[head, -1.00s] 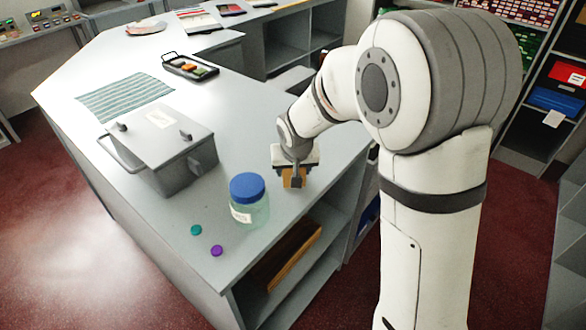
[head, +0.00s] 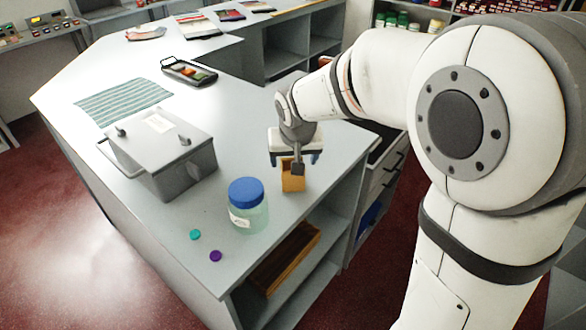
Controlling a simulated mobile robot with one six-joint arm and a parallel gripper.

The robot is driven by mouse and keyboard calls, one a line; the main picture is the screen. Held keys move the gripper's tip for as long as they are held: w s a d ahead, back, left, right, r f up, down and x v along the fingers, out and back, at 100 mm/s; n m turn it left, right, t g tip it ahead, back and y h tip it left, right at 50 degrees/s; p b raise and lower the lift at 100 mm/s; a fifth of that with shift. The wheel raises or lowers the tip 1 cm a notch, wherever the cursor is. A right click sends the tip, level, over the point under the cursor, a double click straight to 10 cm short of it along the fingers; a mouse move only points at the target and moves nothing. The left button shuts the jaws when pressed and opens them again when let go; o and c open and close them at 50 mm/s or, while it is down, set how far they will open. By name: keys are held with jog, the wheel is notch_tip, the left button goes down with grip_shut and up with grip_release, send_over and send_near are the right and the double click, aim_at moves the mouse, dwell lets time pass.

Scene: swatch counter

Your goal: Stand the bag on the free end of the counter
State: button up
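A small tan-orange object with a box-like shape, apparently the bag (head: 292,183), stands upright on the counter (head: 262,120) near its right edge, behind and right of the jar. My gripper (head: 295,161) is just above it, pointing down. Its two blue-tipped fingers are spread apart, one to each side of the bag's top. The top of the bag is partly hidden behind a dark part of my gripper. I see no finger pressing on it.
A blue-lidded glass jar (head: 247,208) stands close in front. A grey lidded box (head: 165,160), a teal disc (head: 195,235) and a purple disc (head: 215,256) lie to the left. A striped cloth (head: 122,100) and a black tray (head: 188,71) lie farther back.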

jog(key=s+d+r, duration=0.5)
jog(key=s+d, duration=0.5)
jog(key=s+d+f, duration=0.1)
jog(key=s+d, duration=0.2)
jog(key=s, duration=0.3)
jog(key=s+d+f+m+g, duration=0.1)
jog(key=s+d, duration=0.1)
jog(key=s, duration=0.4)
jog(key=shift+d+f+g+h, duration=0.25)
jog(key=shift+d+g+h, duration=0.05)
jog(key=shift+d, duration=0.1)
jog(key=shift+c, duration=0.4)
